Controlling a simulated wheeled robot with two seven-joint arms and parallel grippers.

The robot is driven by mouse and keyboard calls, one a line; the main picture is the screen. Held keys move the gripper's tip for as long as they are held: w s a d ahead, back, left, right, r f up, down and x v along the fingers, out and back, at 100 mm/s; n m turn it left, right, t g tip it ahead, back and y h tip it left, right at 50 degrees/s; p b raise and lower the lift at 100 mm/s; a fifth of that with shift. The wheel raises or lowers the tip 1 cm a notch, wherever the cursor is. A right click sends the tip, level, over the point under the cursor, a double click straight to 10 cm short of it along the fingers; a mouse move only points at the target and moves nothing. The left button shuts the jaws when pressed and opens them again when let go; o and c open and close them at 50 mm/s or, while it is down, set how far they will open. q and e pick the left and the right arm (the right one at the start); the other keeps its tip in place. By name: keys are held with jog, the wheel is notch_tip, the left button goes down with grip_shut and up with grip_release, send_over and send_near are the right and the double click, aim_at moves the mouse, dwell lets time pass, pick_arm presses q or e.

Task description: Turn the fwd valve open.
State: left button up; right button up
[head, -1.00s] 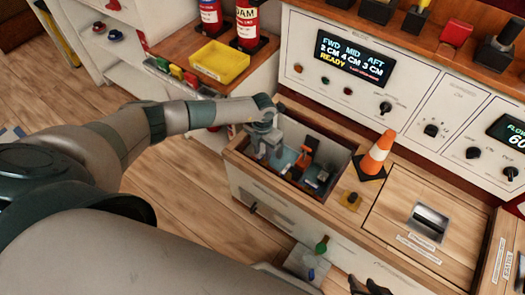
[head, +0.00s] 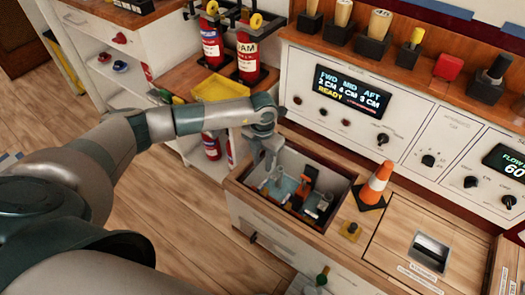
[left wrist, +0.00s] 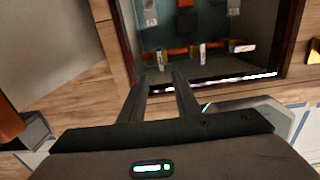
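My left gripper (head: 268,172) reaches down over the left end of an open bay (head: 343,199) in the bench. In the left wrist view my left gripper (left wrist: 168,76) has its two dark fingers apart, with nothing between them. Beyond the tips, inside the bay, is an orange bar (left wrist: 180,53) with small pale tags. In the head view an orange part (head: 310,173) and small dark fittings stand in the bay. I cannot tell which part is the fwd valve; no label is readable there. A display (head: 347,90) reads FWD 2 CM, MID 4 CM, AFT 3 CM, READY. My right gripper is out of view.
An orange-and-white cone (head: 373,187) stands right of the bay, by a yellow-based knob (head: 351,230). A wooden lid with a dark recessed handle (head: 430,252) lies farther right. Red extinguishers (head: 249,55) and a yellow tray (head: 220,87) are behind my arm.

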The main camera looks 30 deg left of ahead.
pick_arm(q)
notch_tip(320, 180, up, 5)
jog(key=shift+f, duration=0.15)
dwell(0.5)
